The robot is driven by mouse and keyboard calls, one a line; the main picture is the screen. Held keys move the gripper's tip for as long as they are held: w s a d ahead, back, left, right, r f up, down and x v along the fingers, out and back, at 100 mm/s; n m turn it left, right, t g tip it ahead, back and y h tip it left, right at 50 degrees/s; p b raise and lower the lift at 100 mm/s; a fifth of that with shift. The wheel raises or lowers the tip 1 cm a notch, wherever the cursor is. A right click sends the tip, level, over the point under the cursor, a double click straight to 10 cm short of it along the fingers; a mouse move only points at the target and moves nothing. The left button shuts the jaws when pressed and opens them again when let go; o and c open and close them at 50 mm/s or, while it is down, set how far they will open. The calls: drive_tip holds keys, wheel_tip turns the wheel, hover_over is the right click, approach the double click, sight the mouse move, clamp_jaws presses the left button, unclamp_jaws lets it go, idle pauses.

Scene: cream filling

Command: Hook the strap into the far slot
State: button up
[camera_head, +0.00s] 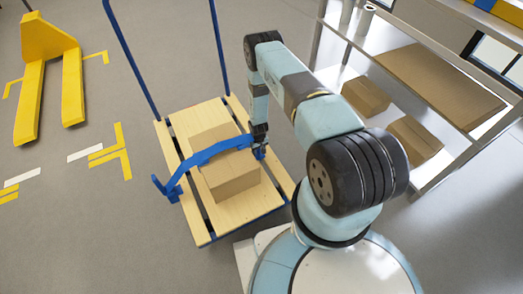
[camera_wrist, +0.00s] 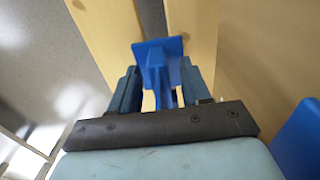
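The blue strap (camera_head: 205,153) arches over a cardboard box (camera_head: 228,172) on the cart. Its left end has a hook (camera_head: 160,186) hanging past the left edge of the wooden deck (camera_head: 205,230). My gripper (camera_head: 259,142) is at the strap's right end, beside the box's far right side. In the wrist view the strap's blue end piece (camera_wrist: 158,52) lies between my fingers, which appear closed on it. It is over the deck planks, near a dark gap between them (camera_wrist: 152,18). Whether it touches the deck is unclear. My arm partly hides the cart's right side.
The cart's blue handle posts (camera_head: 133,55) rise at the far end. A metal shelf (camera_head: 440,170) with cardboard boxes (camera_head: 366,96) stands to the right. A yellow pallet jack (camera_head: 45,60) is at the far left. The floor left of the cart is clear.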

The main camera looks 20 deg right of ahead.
drive_tip(key=shift+o, duration=0.4)
wheel_tip(320, 180, up, 14)
drive_tip(key=shift+f, duration=0.15)
idle(0.4)
